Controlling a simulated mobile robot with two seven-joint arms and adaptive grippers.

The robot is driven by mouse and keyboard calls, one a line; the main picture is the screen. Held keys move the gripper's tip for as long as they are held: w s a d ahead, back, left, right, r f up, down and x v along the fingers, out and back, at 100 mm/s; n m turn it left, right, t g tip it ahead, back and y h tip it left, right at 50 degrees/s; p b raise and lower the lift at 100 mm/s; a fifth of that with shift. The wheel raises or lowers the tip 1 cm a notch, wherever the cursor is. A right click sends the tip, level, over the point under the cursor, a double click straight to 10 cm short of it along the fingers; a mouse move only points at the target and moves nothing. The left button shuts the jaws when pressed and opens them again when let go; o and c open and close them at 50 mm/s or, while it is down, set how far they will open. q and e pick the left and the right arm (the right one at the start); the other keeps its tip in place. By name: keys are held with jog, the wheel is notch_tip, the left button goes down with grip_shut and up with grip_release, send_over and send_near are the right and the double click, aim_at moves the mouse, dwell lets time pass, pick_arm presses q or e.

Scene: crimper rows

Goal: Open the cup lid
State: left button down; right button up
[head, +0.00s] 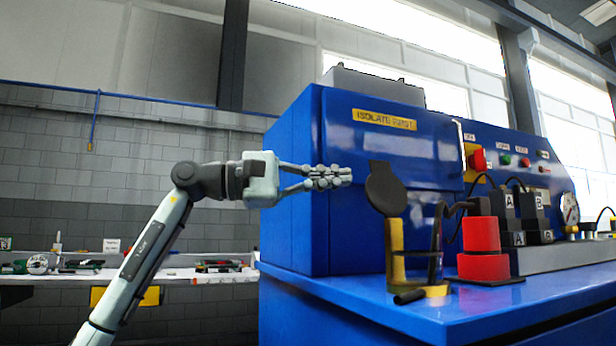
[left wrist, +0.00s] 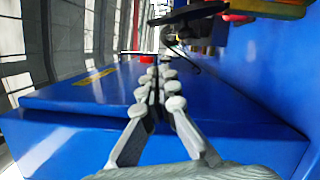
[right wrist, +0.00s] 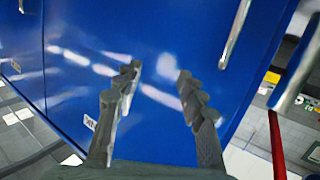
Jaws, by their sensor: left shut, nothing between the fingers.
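The cup (head: 397,238), yellowish with dark parts, stands at the front of the blue bench top. Its round dark lid (head: 386,187) stands up, nearly upright, above the cup's mouth. My left gripper (head: 346,176) is shut and empty, its fingertips just left of the lid at about the same height; whether they touch it I cannot tell. In the left wrist view a dark flat shape, likely the lid (left wrist: 188,14), shows beyond the fingertips at the top. My right gripper (right wrist: 158,72) shows only in the right wrist view, open and empty in front of a blue panel.
Red cylinders (head: 481,248) and black blocks (head: 505,215) stand right of the cup. A dark stand and a short black bar (head: 409,297) are close to the cup. A blue cabinet (head: 365,215) rises behind it. A cluttered shelf (head: 190,275) runs along the back left.

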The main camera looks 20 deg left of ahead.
aim_at(371, 176)
pick_arm(q)
jog(key=shift+s+d+r, duration=0.2)
jog(key=shift+s+d, duration=0.05)
jog(key=shift+d, duration=0.5)
jog(key=shift+s+d+r, duration=0.2)
jog(key=shift+s+d, duration=0.05)
jog(key=shift+d, duration=0.45)
jog(key=shift+s+d+r, duration=0.2)
jog(key=shift+s+d, duration=0.05)
jog(key=shift+d, duration=0.5)
pick_arm(e)
jog(key=shift+a+r, duration=0.2)
jog(key=shift+r, duration=0.15)
